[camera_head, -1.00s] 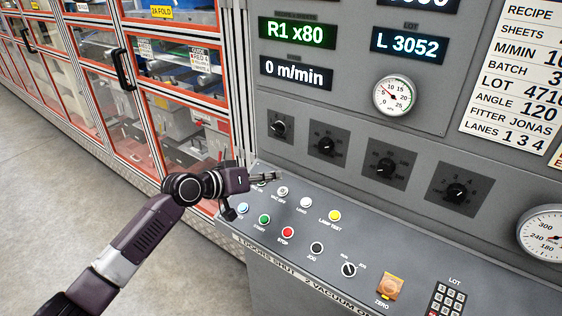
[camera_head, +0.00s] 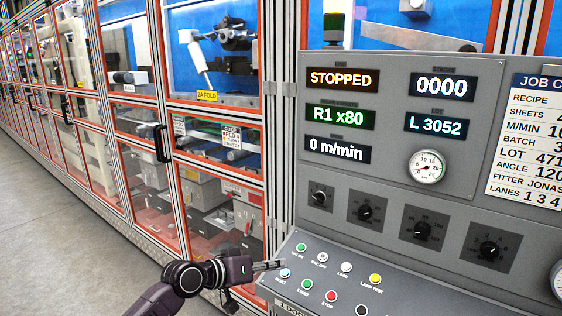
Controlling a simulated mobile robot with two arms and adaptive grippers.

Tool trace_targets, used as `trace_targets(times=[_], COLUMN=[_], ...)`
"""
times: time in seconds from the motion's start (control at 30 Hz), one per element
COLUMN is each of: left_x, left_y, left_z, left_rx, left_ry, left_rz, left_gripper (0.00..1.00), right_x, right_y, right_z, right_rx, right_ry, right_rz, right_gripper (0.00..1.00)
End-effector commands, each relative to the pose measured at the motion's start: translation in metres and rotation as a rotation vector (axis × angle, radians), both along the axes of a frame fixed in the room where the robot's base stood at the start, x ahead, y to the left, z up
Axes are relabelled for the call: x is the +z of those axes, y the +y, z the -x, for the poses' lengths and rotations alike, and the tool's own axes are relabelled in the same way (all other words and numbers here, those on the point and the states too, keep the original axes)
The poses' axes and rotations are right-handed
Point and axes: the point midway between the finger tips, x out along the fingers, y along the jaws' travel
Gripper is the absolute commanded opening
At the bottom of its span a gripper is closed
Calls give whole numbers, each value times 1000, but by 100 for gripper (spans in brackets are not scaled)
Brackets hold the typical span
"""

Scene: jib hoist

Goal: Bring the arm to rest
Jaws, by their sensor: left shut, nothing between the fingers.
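My left arm comes in from the bottom left of the head view. Its gripper (camera_head: 272,265) is shut and empty, at the left edge of the sloped button panel (camera_head: 338,285). The fingertips show close to the blue button (camera_head: 285,273); I cannot tell whether they touch the panel. My right gripper is not in view.
The grey console (camera_head: 450,200) carries displays reading STOPPED, 0000, R1 x80, L 3052 and 0 m/min. A row of dark knobs (camera_head: 422,230) sits above the buttons. Glazed red-framed doors (camera_head: 215,130) stand at the left. Open grey floor (camera_head: 60,240) lies at the lower left.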

Motion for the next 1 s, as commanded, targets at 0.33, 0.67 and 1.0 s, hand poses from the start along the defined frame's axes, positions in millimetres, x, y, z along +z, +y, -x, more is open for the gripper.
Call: trace_targets(times=[0.33,0.67,1.0], left_x=[-74,-198,-413], left_y=[27,71,146], left_z=[-6,10,117], left_rx=[88,205,316], left_ry=[40,115,273], left_rz=[-48,-150,-391], left_gripper=[0,0,0], right_x=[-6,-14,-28], right_y=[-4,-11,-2], right_z=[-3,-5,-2], right_rx=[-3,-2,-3], right_ry=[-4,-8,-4], right_rz=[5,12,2], right_gripper=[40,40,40])
